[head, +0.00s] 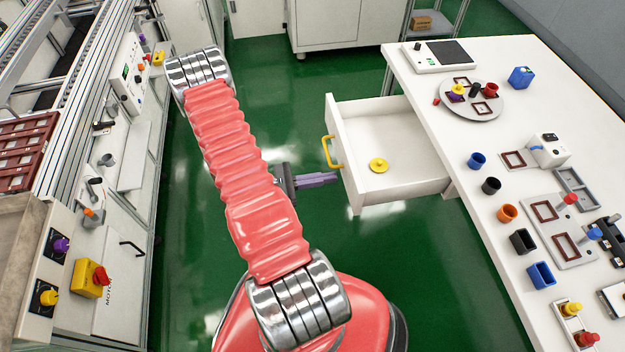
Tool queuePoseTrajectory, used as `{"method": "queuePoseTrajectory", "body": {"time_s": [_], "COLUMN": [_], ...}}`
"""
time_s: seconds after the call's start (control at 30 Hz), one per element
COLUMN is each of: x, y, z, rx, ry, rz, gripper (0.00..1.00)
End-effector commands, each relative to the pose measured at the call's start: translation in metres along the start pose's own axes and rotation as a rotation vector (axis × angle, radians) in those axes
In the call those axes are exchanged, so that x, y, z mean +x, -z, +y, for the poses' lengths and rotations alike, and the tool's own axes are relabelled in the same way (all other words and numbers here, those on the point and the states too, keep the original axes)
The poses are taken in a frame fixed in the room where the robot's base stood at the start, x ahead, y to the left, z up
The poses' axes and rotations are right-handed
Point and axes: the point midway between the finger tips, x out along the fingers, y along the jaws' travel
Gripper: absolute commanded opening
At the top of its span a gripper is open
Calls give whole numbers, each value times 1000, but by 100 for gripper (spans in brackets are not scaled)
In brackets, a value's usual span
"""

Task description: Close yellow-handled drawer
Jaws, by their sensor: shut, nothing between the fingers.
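The white drawer (387,196) stands pulled out from the left side of the white table. Its yellow handle (331,152) is on the drawer's left-facing front. A small yellow round piece (378,165) lies on the drawer floor. My gripper (333,178) is shut and empty, with its purple-grey fingers pointing right at the drawer front, just below the handle in the picture. I cannot tell whether the fingertips touch the front. My red arm hides part of the floor and the gripper's wrist.
The white table (445,95) holds a round grey plate (471,101), several coloured cups and pots, and a scale (440,56). At left is a conveyor bench with an emergency-stop box (91,279) and knobs. Green floor (290,95) lies clear between them.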

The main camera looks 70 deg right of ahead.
Motion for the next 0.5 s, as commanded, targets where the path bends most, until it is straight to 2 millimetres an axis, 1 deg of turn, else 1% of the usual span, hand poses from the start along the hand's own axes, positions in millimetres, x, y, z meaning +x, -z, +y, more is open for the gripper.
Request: {"method": "queuePoseTrajectory", "body": {"time_s": [0.03, 0.2, 0.33, 0.5], "x": [7, 22, 26, 26], "y": [0, 0, 0, 0], "z": [-1, 0, 0, 0], "rx": [-1, -1, -1, 0], "ry": [2, 2, 0, -1], "rz": [0, 0, 0, 0], "gripper": [0, 0, 0, 0]}}
